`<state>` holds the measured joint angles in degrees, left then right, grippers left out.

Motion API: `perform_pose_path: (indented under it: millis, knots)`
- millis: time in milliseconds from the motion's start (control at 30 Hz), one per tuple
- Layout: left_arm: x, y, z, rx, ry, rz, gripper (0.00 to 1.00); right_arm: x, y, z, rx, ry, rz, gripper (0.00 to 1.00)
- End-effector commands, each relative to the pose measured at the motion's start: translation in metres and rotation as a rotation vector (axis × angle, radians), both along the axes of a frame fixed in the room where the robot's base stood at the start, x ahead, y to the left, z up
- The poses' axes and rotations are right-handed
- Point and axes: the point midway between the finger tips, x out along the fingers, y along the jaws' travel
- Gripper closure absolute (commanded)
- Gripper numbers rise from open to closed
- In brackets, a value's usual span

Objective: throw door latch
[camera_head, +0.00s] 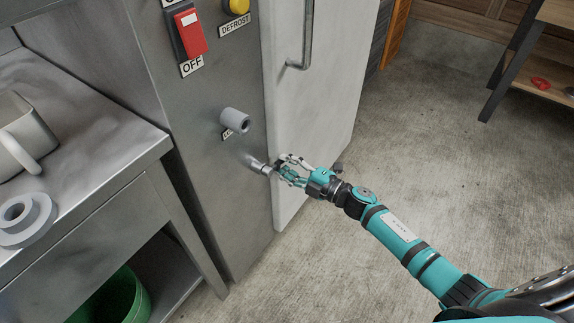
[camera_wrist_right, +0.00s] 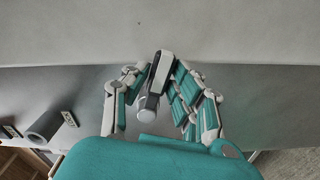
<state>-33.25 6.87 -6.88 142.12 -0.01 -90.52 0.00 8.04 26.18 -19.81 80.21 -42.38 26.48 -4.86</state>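The door latch (camera_head: 261,167) is a short grey metal lever on the steel panel, beside the edge of the pale door (camera_head: 303,110). My right gripper (camera_head: 285,166) is at the latch's end, in front of the door edge. In the right wrist view the latch (camera_wrist_right: 157,78) lies between the spread fingers of the right gripper (camera_wrist_right: 155,80), close to the right-hand finger. Whether a finger touches it cannot be told. The fingers look apart, not clamped. My left gripper is out of view.
A grey lock barrel (camera_head: 236,120) sticks out above the latch. A red switch (camera_head: 190,33) and a yellow button (camera_head: 237,6) are higher on the panel. A door handle (camera_head: 306,38) stands above. A steel counter (camera_head: 85,135) is at left; the floor at right is open.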

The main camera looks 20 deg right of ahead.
Motion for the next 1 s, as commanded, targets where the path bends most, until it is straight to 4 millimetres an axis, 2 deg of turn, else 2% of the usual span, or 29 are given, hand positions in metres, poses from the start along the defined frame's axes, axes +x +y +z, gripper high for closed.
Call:
perform_pose_path:
  millis: [33, 167, 533, 800, 1000]
  knots:
    - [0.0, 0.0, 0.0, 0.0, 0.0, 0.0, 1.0, 0.0, 0.0, 0.0, 0.0, 0.0, 0.0, 0.83]
    - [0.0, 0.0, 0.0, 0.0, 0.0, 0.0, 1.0, 0.0, 0.0, 0.0, 0.0, 0.0, 0.0, 1.0]
    - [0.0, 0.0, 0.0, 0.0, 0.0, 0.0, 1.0, 0.0, -0.001, 0.001, -0.013, -0.01, 0.0, 1.0]
    - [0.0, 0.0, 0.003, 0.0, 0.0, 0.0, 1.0, 0.001, -0.002, 0.016, -0.217, -0.169, 0.001, 1.0]
    - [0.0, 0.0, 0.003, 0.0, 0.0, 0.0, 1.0, 0.001, -0.003, 0.018, -0.253, -0.196, 0.0, 1.0]
